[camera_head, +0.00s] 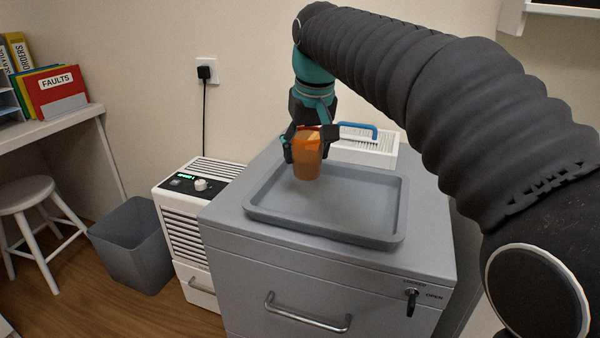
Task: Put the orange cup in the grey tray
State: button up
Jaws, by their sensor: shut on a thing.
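The orange cup (307,160) is held upright between the fingers of my gripper (308,150). My gripper is shut on the cup and points down. The cup appears over the back part of the grey tray (270,211); I cannot tell whether its base touches the tray floor. The tray is shallow and rectangular with a raised rim, and it lies on top of a grey cabinet (224,217). No other thing shows in the tray.
A white box with a blue handle (368,150) stands behind the tray. A white unit with a knob (200,184) stands left of the cabinet. A grey bin (131,250) and a white stool (30,195) are on the floor at left. My arm covers the right side.

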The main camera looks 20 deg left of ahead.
aim_at(299, 171)
jog(key=shift+s+a+f, duration=0.1)
jog(key=shift+a+f, duration=0.35)
jog(key=shift+a, duration=0.3)
jog(key=shift+f+b, duration=0.3)
jog(key=shift+f, duration=1.7)
jog(key=shift+f, duration=0.15)
jog(key=o, duration=1.3)
jog(key=p+v, duration=0.1)
jog(key=v, duration=1.1)
